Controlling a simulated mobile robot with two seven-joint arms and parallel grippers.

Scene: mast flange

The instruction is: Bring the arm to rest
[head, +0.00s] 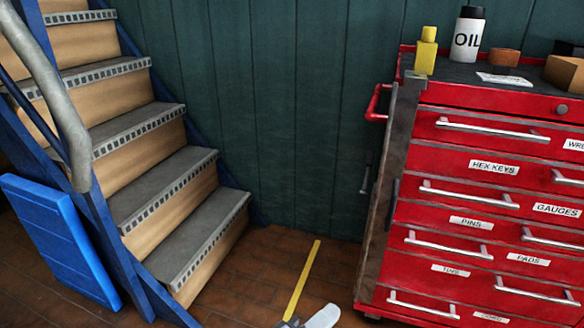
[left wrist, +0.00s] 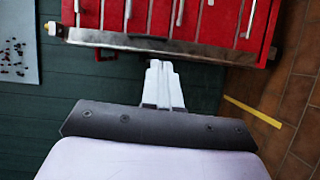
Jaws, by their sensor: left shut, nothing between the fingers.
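My left gripper (left wrist: 160,66) shows in the left wrist view with its pale fingers together and nothing between them. In the head view only a small part of my left gripper (head: 291,321) shows at the bottom edge, above the brick floor between the stairs and the red tool cabinet. It touches nothing that I can see. My right gripper is in neither view.
The red tool cabinet (head: 480,187) with labelled drawers stands at the right, an oil bottle (head: 467,34) and a yellow bottle (head: 426,52) on top. Stairs (head: 160,190) with a grey handrail rise at the left. A blue panel (head: 60,240) leans there.

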